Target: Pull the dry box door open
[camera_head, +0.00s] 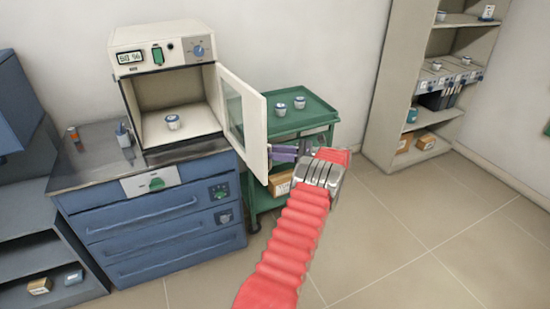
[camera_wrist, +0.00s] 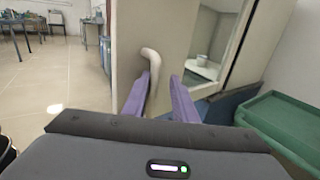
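The cream dry box (camera_head: 170,87) stands on the blue cabinet with its chamber showing. Its glazed door (camera_head: 243,122) stands open, swung out to the right and toward me. In the wrist view the door (camera_wrist: 165,25) fills the middle, with its pale curved handle (camera_wrist: 151,62) on the near face. My gripper (camera_head: 275,152) is at the door's free edge. In the wrist view the two purple fingers of my gripper (camera_wrist: 161,80) are apart, with the handle close to the left finger and in the gap. I cannot tell whether they touch it. A small lidded jar (camera_head: 172,122) sits inside the chamber.
A green cart (camera_head: 318,108) with two jars on top stands just right of the door, behind my gripper. The blue drawer cabinet (camera_head: 160,225) is below the box. A shelf unit (camera_head: 395,80) stands at the right. Floor at right is clear.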

